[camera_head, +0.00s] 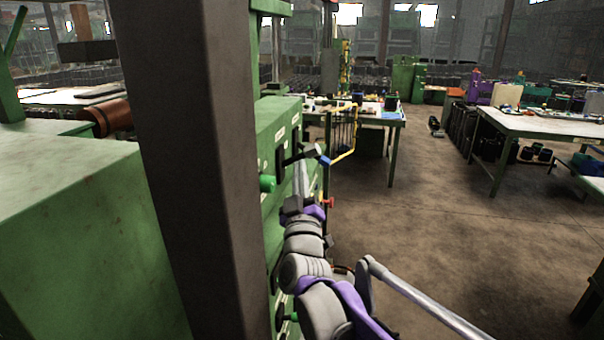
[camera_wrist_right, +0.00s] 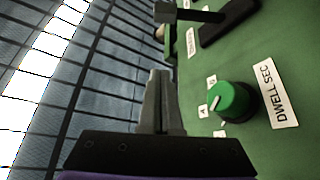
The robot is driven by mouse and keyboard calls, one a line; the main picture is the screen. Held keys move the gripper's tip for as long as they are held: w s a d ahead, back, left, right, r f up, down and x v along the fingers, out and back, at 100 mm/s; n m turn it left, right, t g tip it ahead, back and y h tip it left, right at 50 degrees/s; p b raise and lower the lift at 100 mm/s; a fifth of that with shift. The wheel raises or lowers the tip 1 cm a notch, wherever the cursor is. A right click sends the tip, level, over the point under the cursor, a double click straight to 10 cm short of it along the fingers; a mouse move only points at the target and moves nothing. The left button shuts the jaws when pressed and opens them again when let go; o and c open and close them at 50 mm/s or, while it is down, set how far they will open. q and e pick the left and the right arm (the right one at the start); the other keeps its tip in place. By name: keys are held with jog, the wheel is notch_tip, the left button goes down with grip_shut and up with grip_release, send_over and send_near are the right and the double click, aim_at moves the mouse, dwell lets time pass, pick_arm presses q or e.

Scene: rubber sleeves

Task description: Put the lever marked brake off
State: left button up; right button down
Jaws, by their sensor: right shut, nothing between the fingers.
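A dark lever (camera_head: 302,156) with a block-shaped grip sticks out from the side of the green machine. In the right wrist view the lever (camera_wrist_right: 205,16) crosses the top edge, beside a black slot plate (camera_wrist_right: 228,24) on the green panel. A white label (camera_wrist_right: 191,42) lies near it; I cannot read its word. My right gripper (camera_head: 300,166) is shut and empty, just below the lever in the head view. Its closed fingers (camera_wrist_right: 162,76) point towards the lever in the wrist view, apart from it. My left gripper is not in view.
A green knob (camera_wrist_right: 232,100) stands out from the panel beside my right fingers, next to a "DWELL SEC" label (camera_wrist_right: 278,95). A dark post (camera_head: 190,150) hides part of the machine (camera_head: 70,220). Worktables (camera_head: 545,122) stand behind; the floor (camera_head: 430,220) to the right is clear.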

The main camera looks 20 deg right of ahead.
aim_at(308, 155)
jog(key=w+d, duration=0.1)
jog(key=w, duration=0.1)
jog(key=w+d+r, duration=0.1)
jog(key=w+d, duration=0.1)
jog(key=w+d+p, duration=0.1)
jog(key=w, duration=0.2)
jog(key=shift+d+r, duration=0.15)
jog(key=shift+r, duration=0.05)
jog(key=shift+w+d+f, duration=0.15)
jog(key=shift+d+f, duration=0.2)
jog(key=shift+f, duration=0.05)
jog(key=shift+d+f+m+h, duration=0.1)
jog(key=shift+f+m+h, duration=0.15)
jog(key=shift+m+h, duration=0.2)
